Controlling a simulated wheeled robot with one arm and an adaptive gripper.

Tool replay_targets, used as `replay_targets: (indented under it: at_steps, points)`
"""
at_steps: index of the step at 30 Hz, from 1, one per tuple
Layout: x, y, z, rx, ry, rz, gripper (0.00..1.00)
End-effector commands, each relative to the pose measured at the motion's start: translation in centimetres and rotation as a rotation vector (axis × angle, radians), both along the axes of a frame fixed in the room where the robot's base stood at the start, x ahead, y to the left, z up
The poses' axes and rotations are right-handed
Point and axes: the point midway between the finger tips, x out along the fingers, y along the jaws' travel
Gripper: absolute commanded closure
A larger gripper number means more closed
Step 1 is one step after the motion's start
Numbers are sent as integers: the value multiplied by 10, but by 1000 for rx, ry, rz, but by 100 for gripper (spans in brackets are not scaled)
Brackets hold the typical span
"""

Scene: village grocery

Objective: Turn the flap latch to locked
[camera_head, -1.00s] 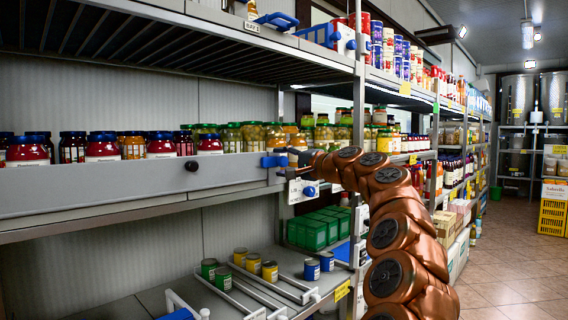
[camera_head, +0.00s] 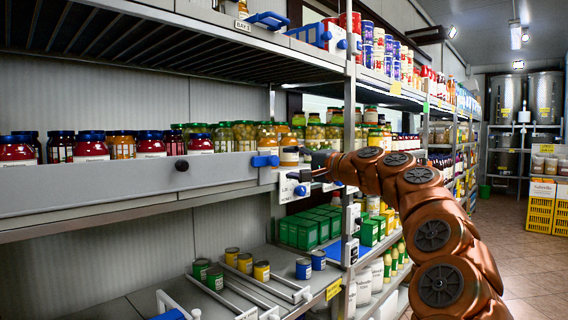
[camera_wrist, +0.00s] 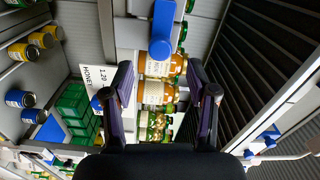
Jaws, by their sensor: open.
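The flap latch (camera_head: 265,161) is a blue handle at the right end of a long grey flap (camera_head: 120,185) on the middle shelf. In the head view its handle lies about level. The latch shows in the wrist view (camera_wrist: 163,25) as a blue bar with a round end, beyond the fingertips and roughly centred between them. My gripper (camera_head: 294,163) is just right of the latch in the head view, fingers apart. The wrist view shows the gripper (camera_wrist: 161,78) empty and open, with no visible contact with the latch. The small gap to it is hard to judge.
Honey jars (camera_wrist: 155,92) stand behind the shelf edge near my fingers. A white price label (camera_wrist: 100,72) hangs close by. A black knob (camera_head: 182,165) sits on the flap. Shelf uprights (camera_head: 350,120) stand close to my arm. The aisle floor (camera_head: 512,235) at right is clear.

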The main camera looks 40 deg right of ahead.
Motion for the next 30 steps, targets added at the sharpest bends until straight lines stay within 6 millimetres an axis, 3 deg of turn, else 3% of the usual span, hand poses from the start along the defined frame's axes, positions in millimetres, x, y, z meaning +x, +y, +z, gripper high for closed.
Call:
replay_targets:
  at_steps: [6,12,30]
  points:
    - [-30,-7,2,-1,-4,-1,42]
    - [-46,-11,0,-1,0,0,42]
    - [-50,-12,0,-1,1,0,42]
